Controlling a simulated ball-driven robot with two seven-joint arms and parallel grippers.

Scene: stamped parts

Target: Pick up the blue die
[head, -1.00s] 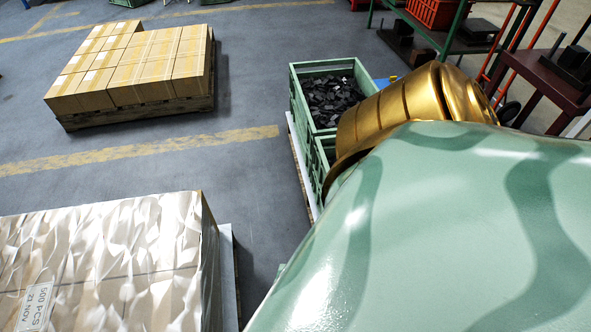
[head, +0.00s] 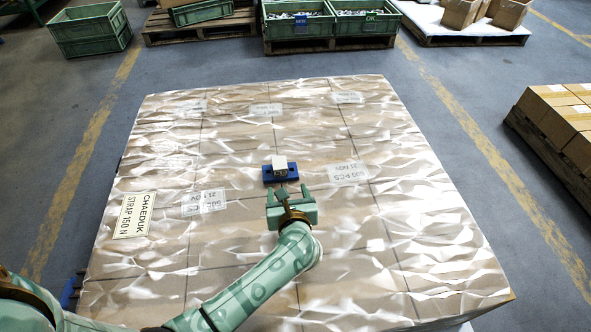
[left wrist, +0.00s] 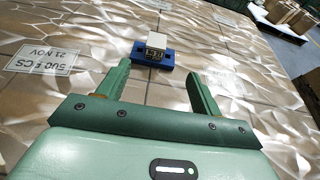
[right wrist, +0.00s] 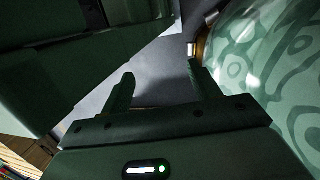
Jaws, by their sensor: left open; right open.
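The blue die (head: 268,175) lies on the wrapped carton stack (head: 245,240) in the head view. It has a flat blue base with a pale block on top. In the left wrist view the die (left wrist: 167,62) sits just beyond the fingers, and the pale block shows a dark marked face. My left gripper (head: 289,192) is open and empty, close to the near side of the die and pointing at it. It also shows in the left wrist view (left wrist: 158,70). My right gripper (right wrist: 160,70) is open and empty, away from the die, beside green surfaces.
The stack's top is wrinkled clear wrap with flat labels (head: 135,215) and is otherwise clear around the die. Green crates of parts (head: 298,28) stand on a pallet behind. A carton pallet (head: 560,120) is at the right. Floor shows around the stack.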

